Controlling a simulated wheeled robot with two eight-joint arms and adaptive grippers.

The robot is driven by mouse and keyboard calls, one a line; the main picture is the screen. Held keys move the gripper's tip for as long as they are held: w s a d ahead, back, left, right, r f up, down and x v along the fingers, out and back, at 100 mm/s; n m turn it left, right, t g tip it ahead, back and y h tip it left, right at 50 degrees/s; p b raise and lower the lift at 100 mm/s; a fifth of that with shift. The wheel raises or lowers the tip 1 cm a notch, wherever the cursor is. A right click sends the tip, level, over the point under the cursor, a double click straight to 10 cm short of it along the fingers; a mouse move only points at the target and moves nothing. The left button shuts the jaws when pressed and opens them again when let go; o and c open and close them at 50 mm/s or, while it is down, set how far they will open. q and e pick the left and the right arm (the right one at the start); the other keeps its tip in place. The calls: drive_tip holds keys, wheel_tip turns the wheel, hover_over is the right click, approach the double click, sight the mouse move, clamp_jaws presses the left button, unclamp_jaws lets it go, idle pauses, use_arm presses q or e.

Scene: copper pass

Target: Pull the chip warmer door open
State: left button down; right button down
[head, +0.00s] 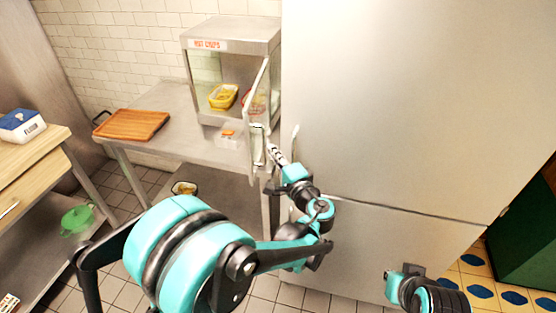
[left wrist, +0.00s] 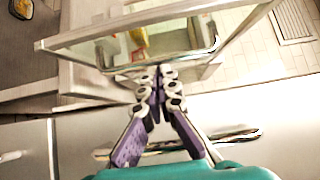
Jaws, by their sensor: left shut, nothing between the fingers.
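The chip warmer (head: 232,45) is a steel and glass cabinet labelled "HOT CHIPS" on the steel table. Its glass door (head: 257,100) stands swung outward from the front, at the right side, beside the fridge. The door's metal frame also shows across the left wrist view (left wrist: 90,36). My left gripper (head: 273,152) is just in front of the door's lower part. Its fingers (left wrist: 155,74) are shut and empty, with the tips at the door's near edge; I cannot tell if they touch it. My right gripper is not in view; only part of my right arm shows at bottom right.
A yellow basket (head: 223,97) sits inside the warmer. A clear container (head: 229,136) stands on the table below the door. A wooden board (head: 132,124) lies on the table's left. The tall steel fridge (head: 390,100) with its handle closely bounds the right side.

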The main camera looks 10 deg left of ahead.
use_arm(q)
drive_tip(key=shift+a, duration=0.1)
drive_tip(key=s+a, duration=0.1)
drive_tip(key=a, duration=0.6)
drive_tip(key=shift+s+a, duration=0.25)
drive_tip(key=shift+a, duration=0.1)
